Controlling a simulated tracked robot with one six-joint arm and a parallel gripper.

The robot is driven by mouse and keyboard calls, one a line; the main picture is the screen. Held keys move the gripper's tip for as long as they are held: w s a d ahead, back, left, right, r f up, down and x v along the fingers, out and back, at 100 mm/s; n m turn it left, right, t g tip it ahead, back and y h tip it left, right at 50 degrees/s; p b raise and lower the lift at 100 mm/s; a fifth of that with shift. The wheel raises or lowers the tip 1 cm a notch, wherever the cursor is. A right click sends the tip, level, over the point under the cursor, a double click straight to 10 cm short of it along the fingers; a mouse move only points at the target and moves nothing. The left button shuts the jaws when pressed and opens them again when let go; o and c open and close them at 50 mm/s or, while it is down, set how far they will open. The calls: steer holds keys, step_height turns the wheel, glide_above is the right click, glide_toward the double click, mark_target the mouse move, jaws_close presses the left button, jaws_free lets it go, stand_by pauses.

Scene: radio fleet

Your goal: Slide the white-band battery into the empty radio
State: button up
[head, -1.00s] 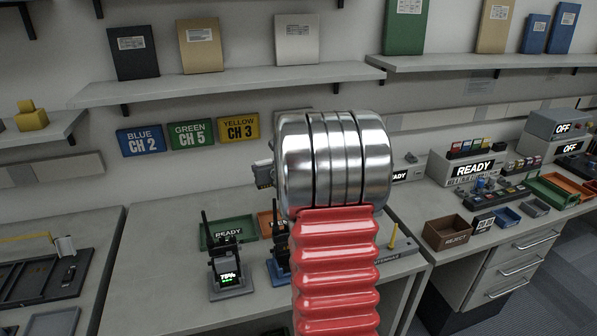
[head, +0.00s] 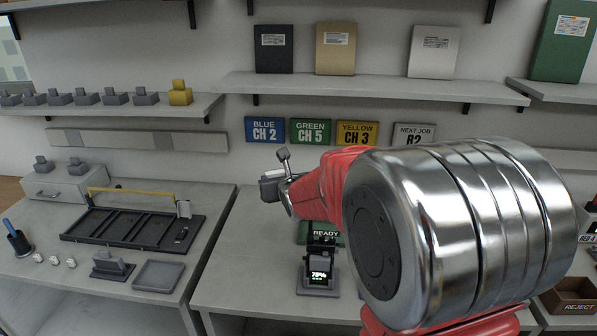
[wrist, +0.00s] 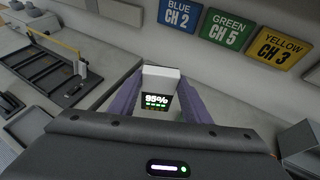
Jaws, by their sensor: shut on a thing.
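The white-band battery (wrist: 161,73) is between the purple fingers of my gripper (wrist: 160,98) in the wrist view. It has a pale top and a lit display reading 95%. My gripper is shut on it. In the head view my arm reaches left above the middle bench, and the gripper end (head: 272,186) is small and partly hidden by my arm. A dark device (head: 320,258) with a lit percentage display stands on a grey base on that bench, below my gripper in the picture. I cannot make out the empty radio; my arm covers much of the bench.
A green READY tray (head: 304,233) lies behind the dark device. A black compartment tray (head: 130,228) with a yellow bar is on the left bench. Blue, green and yellow channel signs (head: 310,131) hang on the wall. The bench left of the device is clear.

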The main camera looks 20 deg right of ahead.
steer(key=s+a+f+n+y, duration=0.5)
steer(key=s+a+f, duration=0.5)
steer(key=a+f, duration=0.1)
steer(key=shift+a+f+y, duration=0.4)
steer(key=shift+f, duration=0.35)
steer(key=shift+s+g, duration=0.1)
steer(key=shift+g, duration=0.2)
